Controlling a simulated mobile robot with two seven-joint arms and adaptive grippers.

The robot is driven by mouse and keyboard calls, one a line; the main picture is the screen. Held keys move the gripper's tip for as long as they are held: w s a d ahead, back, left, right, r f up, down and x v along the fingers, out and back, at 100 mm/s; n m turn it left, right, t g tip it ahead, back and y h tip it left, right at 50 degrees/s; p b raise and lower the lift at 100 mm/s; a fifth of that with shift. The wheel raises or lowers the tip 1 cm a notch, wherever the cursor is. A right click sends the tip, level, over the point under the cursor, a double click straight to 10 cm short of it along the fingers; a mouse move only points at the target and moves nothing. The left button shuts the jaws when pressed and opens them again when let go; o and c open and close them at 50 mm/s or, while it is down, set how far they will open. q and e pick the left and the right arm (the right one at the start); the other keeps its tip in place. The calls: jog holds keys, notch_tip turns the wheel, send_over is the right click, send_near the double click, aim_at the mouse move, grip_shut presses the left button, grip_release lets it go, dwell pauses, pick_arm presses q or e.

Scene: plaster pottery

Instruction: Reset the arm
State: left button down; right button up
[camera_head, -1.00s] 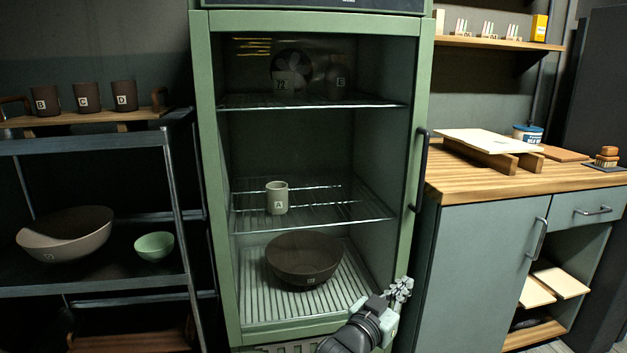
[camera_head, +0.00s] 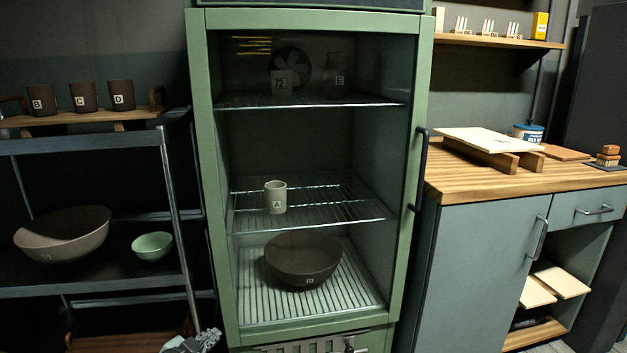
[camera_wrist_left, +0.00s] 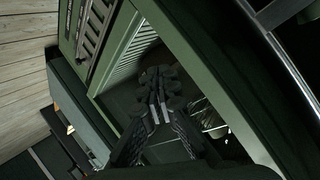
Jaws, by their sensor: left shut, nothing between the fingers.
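My left gripper (camera_head: 200,341) shows only in part at the bottom edge of the head view, left of the green cabinet's base. In the left wrist view its fingers (camera_wrist_left: 156,98) are together with nothing between them. The green cabinet frame and slatted floor show tilted behind them. The gripper is clear of the cabinet's contents in the head view. My right gripper is not in view.
The green cabinet (camera_head: 202,190) holds cup A (camera_head: 275,199) on a wire shelf and a dark bowl (camera_head: 303,259) below. Left, a rack (camera_head: 90,285) carries a large bowl (camera_head: 62,236) and a green bowl (camera_head: 152,246). Right is a wooden counter (camera_head: 465,184).

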pick_arm(q)
jog(key=s+a+f+n+g+y, duration=0.1)
jog(key=s+a+f+g+y, duration=0.1)
jog(key=s+a+f, duration=0.4)
jog(key=s+a+f+n+g+y, duration=0.1)
jog(key=s+a+f+g+y, duration=0.15)
jog(key=s, duration=0.65)
jog(key=s+a+f+n+g+y, duration=0.1)
jog(key=s+a+g+y, duration=0.1)
jog(key=s+a, duration=0.6)
jog(key=s+a+f+n+g+y, duration=0.1)
jog(key=s+a+f+g, duration=0.2)
jog(key=s, duration=0.9)
jog(key=s+d+f+n+h, duration=0.1)
jog(key=d+f, duration=0.1)
jog(key=d, duration=0.7)
jog(key=s+d+f+n+h, duration=0.2)
jog(key=d, duration=0.6)
jog(key=shift+d+f, duration=0.35)
jog(key=shift+d, duration=0.05)
